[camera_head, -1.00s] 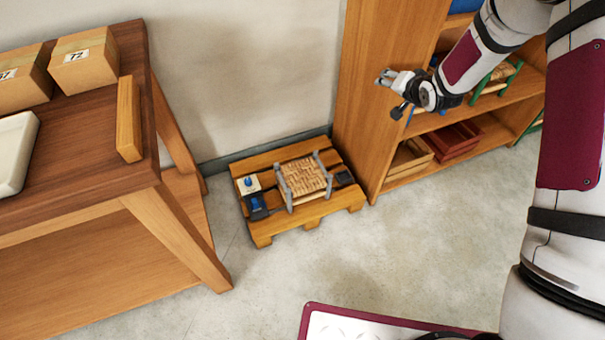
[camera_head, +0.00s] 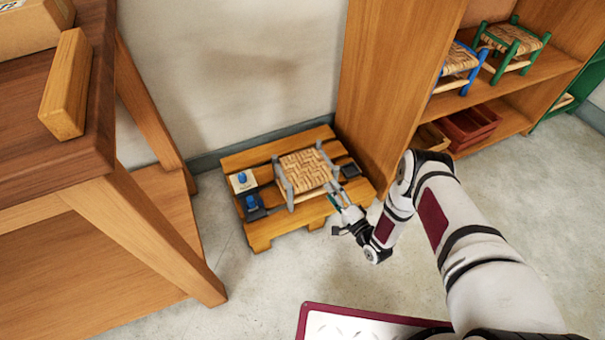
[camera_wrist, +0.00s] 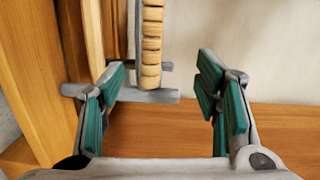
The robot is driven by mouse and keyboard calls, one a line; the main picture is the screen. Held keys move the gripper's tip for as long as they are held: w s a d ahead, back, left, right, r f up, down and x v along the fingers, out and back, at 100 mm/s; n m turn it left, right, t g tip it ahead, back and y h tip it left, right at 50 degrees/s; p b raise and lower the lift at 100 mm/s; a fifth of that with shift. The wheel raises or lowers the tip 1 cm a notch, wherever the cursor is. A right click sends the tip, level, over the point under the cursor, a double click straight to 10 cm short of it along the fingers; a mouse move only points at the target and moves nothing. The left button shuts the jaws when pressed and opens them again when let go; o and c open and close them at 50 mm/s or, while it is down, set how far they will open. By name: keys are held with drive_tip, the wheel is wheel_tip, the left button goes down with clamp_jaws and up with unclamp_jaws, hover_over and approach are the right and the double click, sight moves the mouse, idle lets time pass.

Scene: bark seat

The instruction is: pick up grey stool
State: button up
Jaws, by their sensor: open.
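The grey stool (camera_head: 304,170) has a woven straw seat and grey legs. It stands upright on a wooden pallet (camera_head: 262,232) in the head view. My gripper (camera_head: 332,190) is at the stool's right front side, close to a grey leg. In the wrist view my gripper (camera_wrist: 163,68) is open, with green-padded fingers spread wide. The stool's seat edge (camera_wrist: 151,45) and a grey bar show ahead between the fingers, nearer the left finger. I cannot tell whether a finger touches the stool.
A box with a blue knob (camera_head: 242,180) and a dark box with a blue top (camera_head: 252,204) sit left of the stool. A small dark item (camera_head: 350,170) sits right. A wooden shelf (camera_head: 385,90) with blue and green stools stands right, a workbench (camera_head: 130,215) left.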

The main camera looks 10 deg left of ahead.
sight(308, 173)
drive_tip(key=shift+m, duration=0.3)
drive_tip(key=w+a+b, duration=0.1)
drive_tip(key=a, duration=0.1)
drive_tip(key=w+a+f+b, duration=0.1)
drive_tip(key=w+a, duration=0.1)
drive_tip(key=w+a+b, duration=0.1)
drive_tip(key=a, duration=0.1)
drive_tip(key=shift+w+f, duration=0.4)
drive_tip(key=shift+b+x, duration=1.55)
drive_tip(key=shift+x, duration=1.15)
drive_tip(key=shift+s+r, duration=0.1)
drive_tip(key=shift+r, duration=0.15)
clamp_jaws()
